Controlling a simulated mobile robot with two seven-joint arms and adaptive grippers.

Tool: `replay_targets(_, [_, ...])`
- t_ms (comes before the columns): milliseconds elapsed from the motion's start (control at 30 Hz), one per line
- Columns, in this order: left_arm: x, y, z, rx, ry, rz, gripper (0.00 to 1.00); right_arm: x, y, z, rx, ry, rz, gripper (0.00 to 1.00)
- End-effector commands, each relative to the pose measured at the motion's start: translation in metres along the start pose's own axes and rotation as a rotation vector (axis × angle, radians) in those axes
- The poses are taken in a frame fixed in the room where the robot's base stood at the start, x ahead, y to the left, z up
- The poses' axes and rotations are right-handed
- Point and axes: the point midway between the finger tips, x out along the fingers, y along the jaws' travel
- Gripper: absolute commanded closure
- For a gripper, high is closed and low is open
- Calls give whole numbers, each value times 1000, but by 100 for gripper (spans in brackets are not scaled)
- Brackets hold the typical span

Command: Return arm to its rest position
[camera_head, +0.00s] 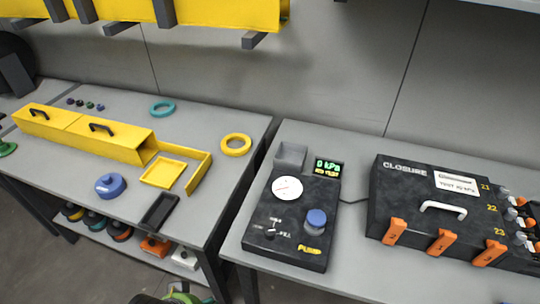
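Neither of my grippers shows clearly in the head view, and no arm reaches over the benches. A dark and green shape (172,297) is cut off by the bottom edge; I cannot tell what it is. The pump unit (300,215) stands on the right bench with a white dial, a blue knob and a display reading 0 kPa. The black closure case (415,190) stands to its right, with a white handle and orange latches along its front.
The left bench holds a long yellow duct (85,133), a yellow tray (163,171), a black tray (160,211), a blue round object (110,186), a teal ring (162,108) and a yellow ring (236,145). A gap separates the benches. Yellow ducting (220,13) hangs above.

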Motion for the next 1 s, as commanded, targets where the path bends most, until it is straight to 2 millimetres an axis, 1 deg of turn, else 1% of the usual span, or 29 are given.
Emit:
replay_targets(33, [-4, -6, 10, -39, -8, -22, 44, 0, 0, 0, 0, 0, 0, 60])
replay_targets(233, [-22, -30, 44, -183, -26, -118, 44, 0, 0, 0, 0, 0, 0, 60])
replay_targets(300, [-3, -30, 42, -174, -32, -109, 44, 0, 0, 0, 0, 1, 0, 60])
replay_targets(467, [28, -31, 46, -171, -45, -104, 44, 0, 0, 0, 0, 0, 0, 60])
replay_targets(667, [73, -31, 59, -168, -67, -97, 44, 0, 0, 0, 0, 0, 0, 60])
replay_targets(767, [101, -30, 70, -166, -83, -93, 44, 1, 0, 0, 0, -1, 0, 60])
replay_targets(867, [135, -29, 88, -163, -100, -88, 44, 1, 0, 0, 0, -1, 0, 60])
replay_targets(900, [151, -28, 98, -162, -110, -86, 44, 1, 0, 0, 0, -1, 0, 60])
replay_targets(967, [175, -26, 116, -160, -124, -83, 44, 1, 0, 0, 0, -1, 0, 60])
replay_targets(1000, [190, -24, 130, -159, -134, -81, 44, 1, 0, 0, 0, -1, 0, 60])
